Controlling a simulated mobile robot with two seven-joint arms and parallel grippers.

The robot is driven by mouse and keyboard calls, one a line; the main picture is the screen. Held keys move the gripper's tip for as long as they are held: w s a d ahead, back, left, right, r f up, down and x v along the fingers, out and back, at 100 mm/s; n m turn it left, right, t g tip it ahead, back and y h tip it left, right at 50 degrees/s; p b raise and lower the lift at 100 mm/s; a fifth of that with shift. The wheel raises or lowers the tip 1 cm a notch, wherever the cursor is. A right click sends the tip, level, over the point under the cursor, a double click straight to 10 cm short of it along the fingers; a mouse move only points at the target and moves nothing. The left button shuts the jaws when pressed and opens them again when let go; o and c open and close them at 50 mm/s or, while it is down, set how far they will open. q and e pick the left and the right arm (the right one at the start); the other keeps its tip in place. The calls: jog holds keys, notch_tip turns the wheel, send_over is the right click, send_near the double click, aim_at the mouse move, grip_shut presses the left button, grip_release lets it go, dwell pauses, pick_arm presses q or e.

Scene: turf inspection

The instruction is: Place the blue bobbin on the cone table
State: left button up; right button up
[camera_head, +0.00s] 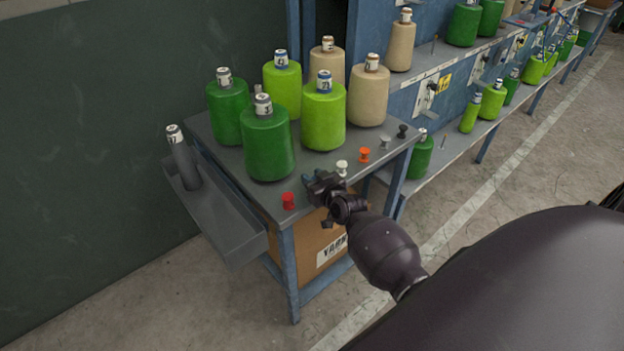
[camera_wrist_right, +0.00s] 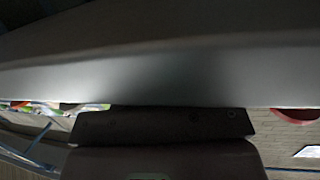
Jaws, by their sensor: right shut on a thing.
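The cone table (camera_head: 305,162) has a grey top and blue legs. My right gripper (camera_head: 312,181) is at its front edge, between a red bobbin (camera_head: 288,201) and a white bobbin (camera_head: 342,168). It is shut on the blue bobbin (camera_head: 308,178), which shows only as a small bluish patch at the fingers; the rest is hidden. I cannot tell whether the bobbin touches the top. In the right wrist view a pale grey surface fills the upper part, and the fingertips and bobbin are not visible. My left gripper is not in view.
Green and beige yarn cones (camera_head: 267,145) crowd the back of the table. An orange bobbin (camera_head: 364,155), a grey one (camera_head: 384,142) and a black one (camera_head: 402,131) stand along the front edge. A grey tray (camera_head: 225,222) with a grey cone tube hangs at left.

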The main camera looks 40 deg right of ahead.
jog(key=shift+r, duration=0.1)
jog(key=shift+f, duration=0.2)
jog(key=o, duration=0.9)
jog(key=shift+r, duration=0.1)
jog(key=shift+r, duration=0.1)
jog(key=d+p+v, duration=0.1)
jog(key=p+v, duration=0.1)
jog(key=v, duration=0.9)
jog(key=s+a+f+n+g, duration=0.1)
jog(key=s+a+f, duration=0.3)
jog(key=s, duration=0.6)
jog(key=s+a+f+g, duration=0.3)
jog(key=s+a, duration=0.4)
jog(key=s, duration=0.3)
jog(key=shift+a+f+n+y, duration=0.2)
jog(key=shift+f+n+y, duration=0.2)
jog(key=shift+f, duration=0.1)
